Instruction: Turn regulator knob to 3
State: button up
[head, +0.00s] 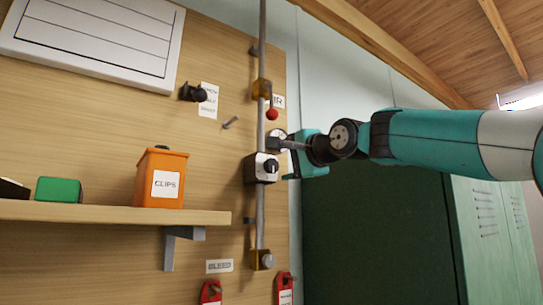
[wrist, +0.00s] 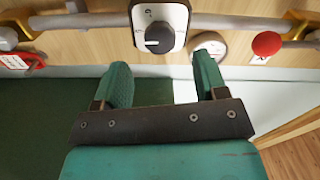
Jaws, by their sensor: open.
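My gripper (head: 290,160) is just right of the regulator in the head view. In the wrist view my gripper (wrist: 163,62) is open and empty, its two green fingers apart and not touching the knob.
A round gauge (wrist: 208,45) sits beside the regulator, close to one finger. A red ball-ended lever (head: 271,114) is above on the pipe (head: 261,215). A shelf (head: 110,212) carries an orange clips bin (head: 161,165) and a green box (head: 58,190). Red tags (head: 285,290) hang below.

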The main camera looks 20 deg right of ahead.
aim_at(273, 166)
jog(key=p+x, duration=0.2)
jog(key=x, duration=0.2)
jog(key=shift+w+a+r, duration=0.1)
jog(key=shift+w+r, duration=0.05)
jog(key=shift+w, duration=0.15)
jog(key=shift+w+a, duration=0.15)
jog(key=shift+w, duration=0.45)
jog(key=c, duration=0.9)
jog(key=shift+s+a, duration=0.1)
jog(key=shift+a, duration=0.35)
jog(key=shift+d, duration=0.35)
jog(key=shift+f, duration=0.2)
